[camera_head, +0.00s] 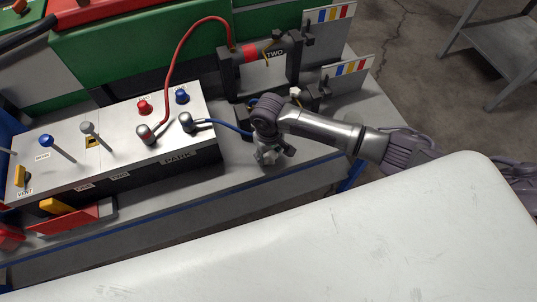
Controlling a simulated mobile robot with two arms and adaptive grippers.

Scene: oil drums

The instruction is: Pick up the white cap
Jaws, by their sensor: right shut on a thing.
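My right gripper (270,157) points down over the grey bench in front of the dark block, its arm coming in from the right. It is shut on a small pale thing that looks like the white cap (266,153), mostly hidden by the fingers. Another small white piece (296,92) sits on top of the dark block behind the wrist. My left gripper is not in view.
A white control box (110,145) with levers and red and blue knobs stands left on the bench. A red hose (179,58) arches to a dark unit marked TWO (276,55). A blue hose (220,125) runs behind my gripper. A grey table (495,50) stands far right.

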